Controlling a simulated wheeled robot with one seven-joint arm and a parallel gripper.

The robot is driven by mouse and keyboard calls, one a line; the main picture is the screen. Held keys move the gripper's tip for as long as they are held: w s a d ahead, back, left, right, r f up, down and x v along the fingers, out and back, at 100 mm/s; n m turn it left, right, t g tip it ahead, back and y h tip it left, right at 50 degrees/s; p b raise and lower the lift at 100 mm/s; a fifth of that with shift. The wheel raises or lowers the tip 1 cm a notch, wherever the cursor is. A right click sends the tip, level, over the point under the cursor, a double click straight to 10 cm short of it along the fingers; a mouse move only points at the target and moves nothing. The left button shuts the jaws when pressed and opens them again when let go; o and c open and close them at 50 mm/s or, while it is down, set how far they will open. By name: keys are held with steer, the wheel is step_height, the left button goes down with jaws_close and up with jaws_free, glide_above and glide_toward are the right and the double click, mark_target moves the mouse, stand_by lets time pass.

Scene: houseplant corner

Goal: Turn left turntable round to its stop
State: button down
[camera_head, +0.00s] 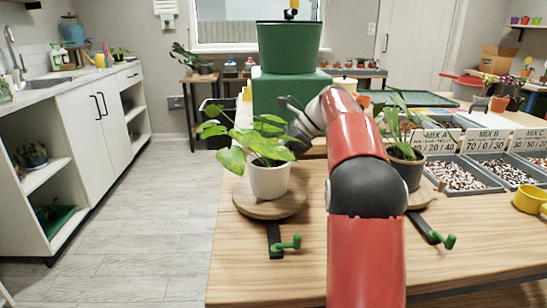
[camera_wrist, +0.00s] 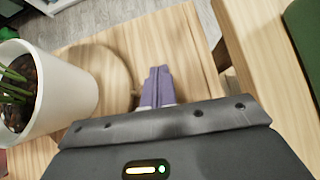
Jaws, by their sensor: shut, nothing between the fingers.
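The left turntable (camera_head: 290,206) is a round wooden disc near the table's left front corner. A white pot (camera_head: 269,181) with a broad-leaved green plant (camera_head: 255,146) stands on it. A dark bar with a green handle (camera_head: 288,243) sticks out at its front. In the wrist view, the turntable (camera_wrist: 112,72) and white pot (camera_wrist: 72,98) are left of my gripper (camera_wrist: 157,72). Its purple fingers are shut and empty, beside the disc's edge; contact cannot be told. In the head view, leaves hide the fingertips behind the plant.
A second turntable (camera_head: 424,196) with a dark pot (camera_head: 407,168) and a green handle (camera_head: 447,241) stands to the right, partly behind my arm. Trays of mix (camera_head: 457,177) lie farther right. A green bin (camera_head: 289,47) stands behind. The table's left front is clear.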

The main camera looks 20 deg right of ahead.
stand_by(0.4)
steer(key=s+d+r+n+t+y+b, duration=0.1)
steer(key=s+d+r+n+t+b, duration=0.15)
steer(key=s+d+r+n, duration=0.4)
steer(key=s+d+r+n+t+b, duration=0.1)
steer(key=s+d+r+n+b, duration=0.25)
steer(key=s+d+n, duration=0.55)
steer(key=shift+m, duration=0.35)
steer(key=b+x, duration=0.1)
steer(key=x, duration=0.5)
steer(key=w+b+x, duration=0.1)
steer(key=b+x, duration=0.1)
steer(key=x, duration=0.4)
steer(key=w+b+x, duration=0.1)
steer(key=x, duration=0.6)
steer(key=shift+d+r, duration=0.25)
steer(key=shift+d, duration=0.05)
steer(key=shift+w+a+r, duration=0.1)
